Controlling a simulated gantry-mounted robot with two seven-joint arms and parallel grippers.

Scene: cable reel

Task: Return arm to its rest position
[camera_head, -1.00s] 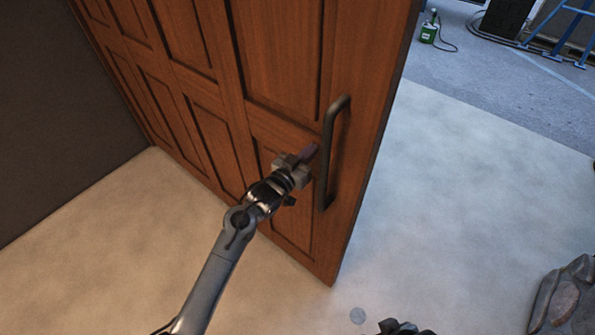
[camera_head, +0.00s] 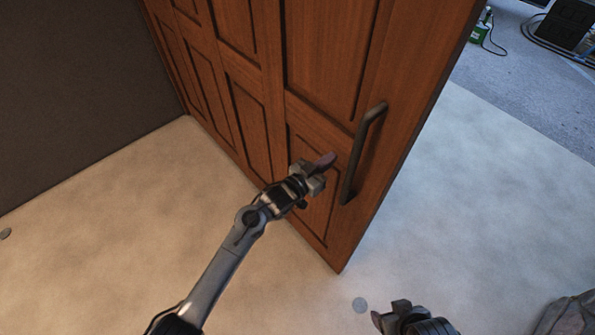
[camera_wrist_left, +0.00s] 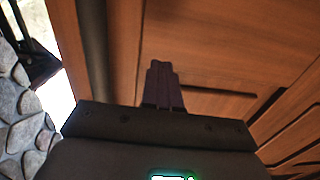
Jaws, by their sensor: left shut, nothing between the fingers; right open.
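My left arm comes in from the lower left in the head view. Its gripper (camera_head: 327,160) is shut and empty, held in front of the wooden door, just left of the dark door handle (camera_head: 362,150). The left wrist view shows the closed fingers (camera_wrist_left: 161,86) together, with the door panel behind them and the handle (camera_wrist_left: 94,60) to their left. The fingers look apart from the handle. My right gripper (camera_head: 384,312) shows at the bottom edge of the head view, over the pale floor, with its fingers apart; most of that arm is out of view.
The brown panelled door (camera_head: 310,60) stands open at an angle, its free edge to the right. A dark wall (camera_head: 80,70) is at the left. Pale floor (camera_head: 480,190) is clear right of the door. Rocks (camera_head: 570,315) sit at the lower right; a green object (camera_head: 479,32) is far off.

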